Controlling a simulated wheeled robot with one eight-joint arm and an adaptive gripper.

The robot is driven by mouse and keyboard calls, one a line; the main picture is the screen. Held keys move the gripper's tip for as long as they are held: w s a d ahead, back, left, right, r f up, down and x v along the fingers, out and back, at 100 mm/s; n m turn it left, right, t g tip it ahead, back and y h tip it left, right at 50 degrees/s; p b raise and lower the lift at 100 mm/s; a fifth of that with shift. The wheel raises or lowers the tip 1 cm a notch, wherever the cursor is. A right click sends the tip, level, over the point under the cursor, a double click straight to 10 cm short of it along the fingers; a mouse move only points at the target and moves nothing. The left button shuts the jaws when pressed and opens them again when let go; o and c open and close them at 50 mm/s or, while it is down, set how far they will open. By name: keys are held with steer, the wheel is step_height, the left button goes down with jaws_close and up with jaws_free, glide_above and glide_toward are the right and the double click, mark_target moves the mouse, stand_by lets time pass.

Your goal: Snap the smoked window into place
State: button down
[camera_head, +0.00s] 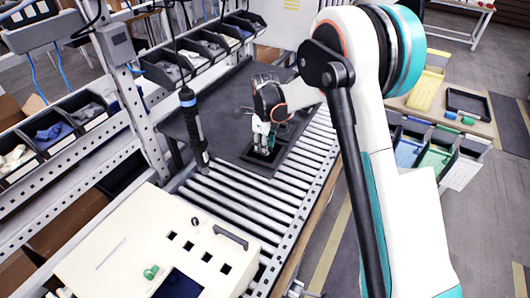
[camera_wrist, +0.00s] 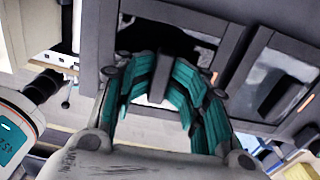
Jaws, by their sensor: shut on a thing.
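My gripper (camera_head: 265,143) is low over a dark rectangular frame (camera_head: 283,163) on the roller conveyor. In the wrist view, the teal fingers of my gripper (camera_wrist: 160,82) are shut on a narrow grey upright piece (camera_wrist: 158,78), apparently part of the smoked window. Its outline is largely hidden by the fingers, and I cannot tell whether it is seated. Behind the fingers is a dark grey frame (camera_wrist: 190,15) with a dark opening. A second framed pane (camera_wrist: 268,78), greyish and smoky, is to the right in the wrist view.
A large dark panel (camera_head: 225,97) lies behind and left of my gripper. A black tool with a blue ring (camera_head: 188,100) hangs to the left. A cream box (camera_head: 130,235) with square holes is in front. Bare rollers (camera_head: 235,200) lie between. Parts bins (camera_head: 165,70) line the left.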

steer(key=shift+a+r+p, duration=0.15)
steer(key=shift+r+p, duration=0.35)
steer(key=shift+r, duration=0.8)
steer(key=shift+r+p, duration=0.7)
steer(key=shift+r, duration=1.2)
